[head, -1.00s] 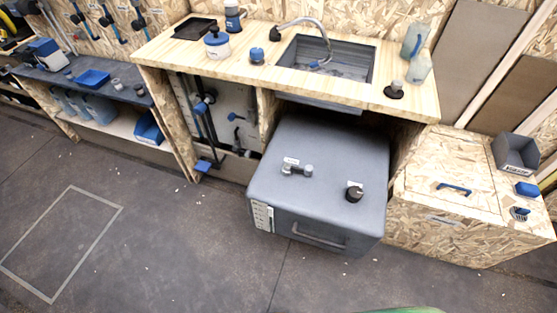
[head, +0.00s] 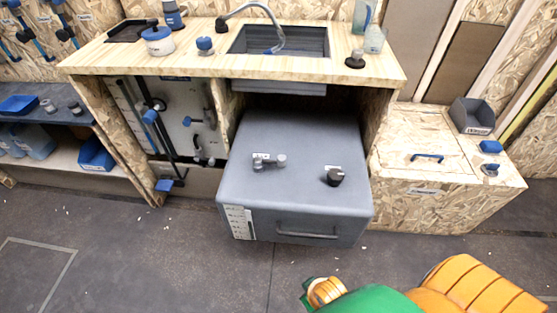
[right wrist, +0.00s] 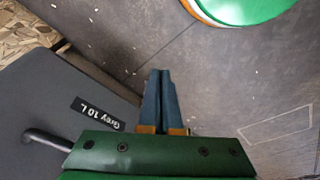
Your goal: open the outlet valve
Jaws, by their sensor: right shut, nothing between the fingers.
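A grey tank (head: 295,195) stands on the floor, partly pulled out from under the sink counter. On its top are a grey fitting with a stubby handle (head: 268,162) and a black knob (head: 334,177), each with a small label. Blue-handled levers (head: 150,116) sit on the grey panel under the counter. I cannot tell which part is the outlet valve. In the right wrist view, my right gripper (right wrist: 161,72) is shut and empty above the floor, beside a grey surface (right wrist: 45,85) labelled "Grey 10 L". My left gripper is not in view.
The wooden counter (head: 205,66) has a sink (head: 290,41) and tap above the tank. A wooden box (head: 440,200) stands right of the tank. My green and orange parts show at bottom right of the head view.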

